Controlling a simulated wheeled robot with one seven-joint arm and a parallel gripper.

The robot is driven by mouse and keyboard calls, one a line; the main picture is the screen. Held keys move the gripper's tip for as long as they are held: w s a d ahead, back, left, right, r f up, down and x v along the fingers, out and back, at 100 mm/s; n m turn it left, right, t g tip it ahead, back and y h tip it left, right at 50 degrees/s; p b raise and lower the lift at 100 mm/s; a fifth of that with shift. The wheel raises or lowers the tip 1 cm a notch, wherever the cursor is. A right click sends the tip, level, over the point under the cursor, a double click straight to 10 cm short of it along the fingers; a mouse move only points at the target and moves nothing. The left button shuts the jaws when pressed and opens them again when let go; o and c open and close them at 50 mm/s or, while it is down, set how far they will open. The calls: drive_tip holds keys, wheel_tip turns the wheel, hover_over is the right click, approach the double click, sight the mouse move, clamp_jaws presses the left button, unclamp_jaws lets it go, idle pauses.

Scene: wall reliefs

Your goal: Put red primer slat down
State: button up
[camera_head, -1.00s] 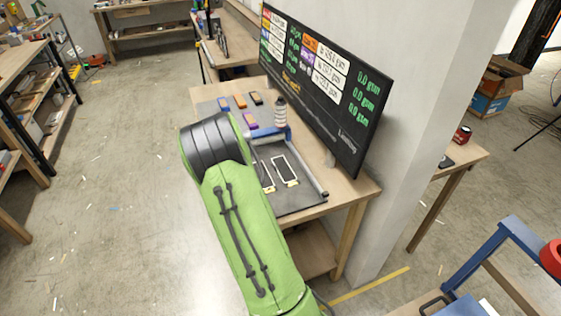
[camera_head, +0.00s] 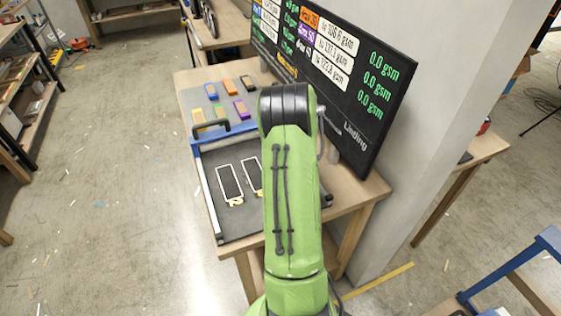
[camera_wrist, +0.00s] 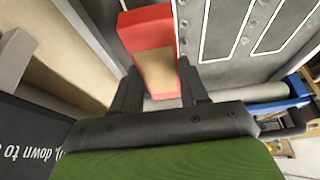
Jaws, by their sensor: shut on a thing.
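The red primer slat (camera_wrist: 145,28), a red block with a tan face, is between the two dark fingers of my gripper (camera_wrist: 160,82) in the wrist view. The fingers are shut on it. The slat is tilted in that view, close to the edge of a grey board. I cannot tell whether it touches anything below. In the head view my green arm covers the gripper and the slat.
The workbench (camera_head: 262,71) carries a grey board with white frames (camera_head: 229,183), a blue bar with a black handle (camera_head: 212,126), and several coloured slats (camera_head: 228,86) at the back. A black screen (camera_head: 355,112) stands along its right side.

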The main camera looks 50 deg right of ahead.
drive_tip(key=shift+f, duration=1.95)
drive_tip(key=shift+f+b, duration=0.1)
drive_tip(key=shift+b, duration=0.2)
drive_tip(key=o, duration=1.1)
drive_tip(key=shift+c, duration=0.2)
